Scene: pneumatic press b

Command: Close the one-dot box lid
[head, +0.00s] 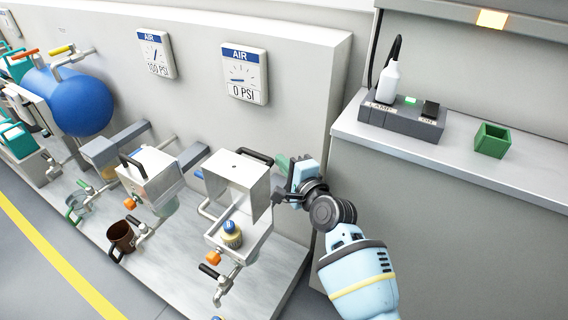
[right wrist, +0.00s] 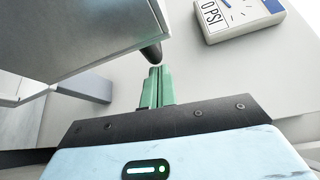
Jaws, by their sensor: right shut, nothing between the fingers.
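The one-dot box (head: 236,252) stands in the middle of the head view, its front open and a yellow jar with a blue top (head: 231,234) visible inside. My right gripper (head: 282,162) is shut and empty, just right of the lid. In the right wrist view its green fingers (right wrist: 157,86) are together just below the black handle end, beside the lid (right wrist: 85,40). Contact is unclear. My left gripper is not in view.
A similar box (head: 150,180) with a closed top stands to the left, near a brown mug (head: 121,237). Two air gauges (head: 244,73) hang on the wall behind. A grey counter (head: 450,158) with a green cup (head: 491,140) is at right.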

